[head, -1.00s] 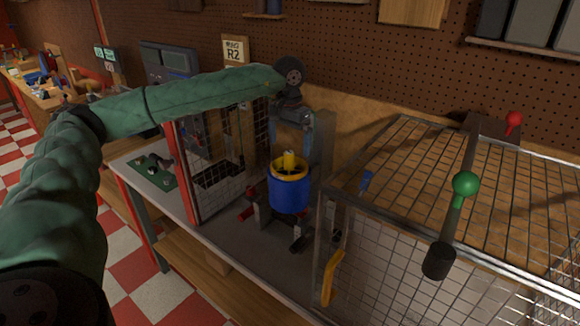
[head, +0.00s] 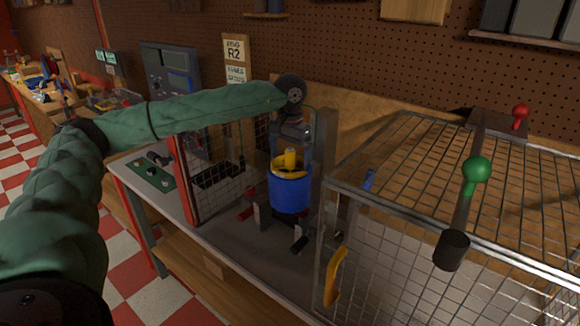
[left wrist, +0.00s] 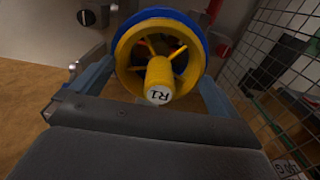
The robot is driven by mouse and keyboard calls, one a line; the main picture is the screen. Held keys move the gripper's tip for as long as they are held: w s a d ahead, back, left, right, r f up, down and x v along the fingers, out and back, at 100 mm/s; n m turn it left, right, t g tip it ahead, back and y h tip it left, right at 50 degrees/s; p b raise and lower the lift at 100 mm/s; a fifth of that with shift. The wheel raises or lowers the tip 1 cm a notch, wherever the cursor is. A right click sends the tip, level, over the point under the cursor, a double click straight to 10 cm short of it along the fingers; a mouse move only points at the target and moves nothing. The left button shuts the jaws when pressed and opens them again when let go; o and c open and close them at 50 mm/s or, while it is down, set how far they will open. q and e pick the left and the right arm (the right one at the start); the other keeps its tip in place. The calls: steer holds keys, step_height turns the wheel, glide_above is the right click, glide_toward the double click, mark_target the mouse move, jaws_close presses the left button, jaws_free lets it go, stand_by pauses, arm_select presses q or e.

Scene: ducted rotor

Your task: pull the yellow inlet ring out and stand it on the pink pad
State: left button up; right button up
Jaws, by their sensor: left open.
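The yellow inlet ring (head: 275,167) sits in the top of the upright blue duct (head: 290,195). In the left wrist view the ring (left wrist: 124,60) has spokes and a yellow hub (left wrist: 159,76) with a white end marked "R1"; the blue duct rim (left wrist: 160,13) shows around it. My left gripper (head: 291,146) is just above the ring, pointing down. In the left wrist view its open fingers (left wrist: 152,88) lie either side of the ring and hub, holding nothing; contact cannot be told. I cannot make out the pink pad. My right gripper is out of view.
A mesh panel with a red post (head: 186,180) stands left of the duct. A wire cage (head: 400,205) with a yellow handle (head: 336,276) stands close on the right. A green mat (head: 150,172) with small parts lies on the bench at the left.

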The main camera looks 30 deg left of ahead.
arm_select(q)
steer(key=shift+f, duration=0.3)
stand_by(0.4)
steer(key=shift+d+b, duration=0.1)
steer(key=shift+b, duration=0.35)
steer(key=shift+s, duration=0.1)
steer(key=shift+f+b, duration=0.1)
steer(key=shift+b, duration=0.25)
